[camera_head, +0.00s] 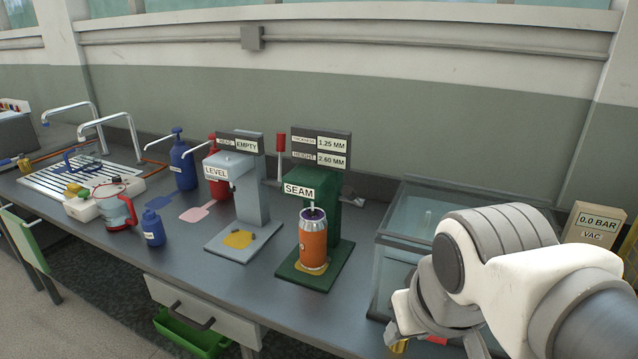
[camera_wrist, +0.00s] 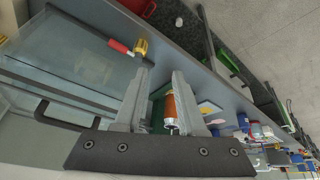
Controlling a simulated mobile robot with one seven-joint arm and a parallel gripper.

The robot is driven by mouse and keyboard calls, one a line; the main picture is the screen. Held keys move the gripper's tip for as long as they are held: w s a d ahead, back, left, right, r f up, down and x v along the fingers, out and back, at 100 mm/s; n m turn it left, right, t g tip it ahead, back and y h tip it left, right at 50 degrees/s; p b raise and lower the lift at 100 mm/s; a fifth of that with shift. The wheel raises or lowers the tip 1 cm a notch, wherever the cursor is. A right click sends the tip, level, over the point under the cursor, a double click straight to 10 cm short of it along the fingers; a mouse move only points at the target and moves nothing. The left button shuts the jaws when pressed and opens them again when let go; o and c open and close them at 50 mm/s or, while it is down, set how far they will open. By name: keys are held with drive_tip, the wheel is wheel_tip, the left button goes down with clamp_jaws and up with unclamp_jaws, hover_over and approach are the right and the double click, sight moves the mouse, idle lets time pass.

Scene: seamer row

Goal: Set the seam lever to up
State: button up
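The seam lever has a red grip (camera_head: 280,142) on a thin rod. In the head view it stands at the left of the green seam machine (camera_head: 323,215), grip at the top, rod below. An orange can (camera_head: 313,245) stands upright on the machine's base under the SEAM sign (camera_head: 299,191). The can also shows in the wrist view (camera_wrist: 169,108), beyond my gripper. My gripper (camera_wrist: 163,78) is open, its two fingers apart with nothing held between them. It is well to the right of the lever, near the glass tank. The lever cannot be made out in the wrist view.
The grey level machine (camera_head: 250,200) stands close left of the lever. A glass tank (camera_head: 405,235) is right of the seam machine, and a pressure box (camera_head: 597,228) is farther right. Blue bottles (camera_head: 182,165) and a sink are at left. Bench space in front is narrow.

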drive_tip(key=shift+o, duration=1.1)
drive_tip(key=shift+w+d+n+g+p, duration=0.3)
drive_tip(key=shift+n+g+p, duration=0.15)
drive_tip(key=shift+g, duration=0.15)
drive_tip(key=shift+o, duration=0.3)
drive_tip(key=w+d+n+g+h+p, duration=0.2)
drive_tip(key=n+h+p, duration=0.1)
drive_tip(key=w+d+n+h+p, duration=0.1)
drive_tip(key=n+h, duration=0.1)
drive_tip(key=shift+w+f+g, duration=0.35)
drive_tip(key=shift+g, duration=0.05)
drive_tip(key=n+t+h+p, duration=0.5)
drive_tip(key=n+t+p, duration=0.7)
drive_tip(key=n, duration=0.8)
approach(350, 193)
drive_tip(key=shift+t, duration=0.7)
drive_tip(key=x, duration=0.4)
drive_tip(key=f+x, duration=0.1)
drive_tip(key=x, duration=0.3)
drive_tip(key=f+x, duration=0.1)
drive_tip(key=x, duration=0.3)
drive_tip(key=shift+w+a+f, duration=0.15)
drive_tip(key=shift+w, duration=0.1)
clamp_jaws()
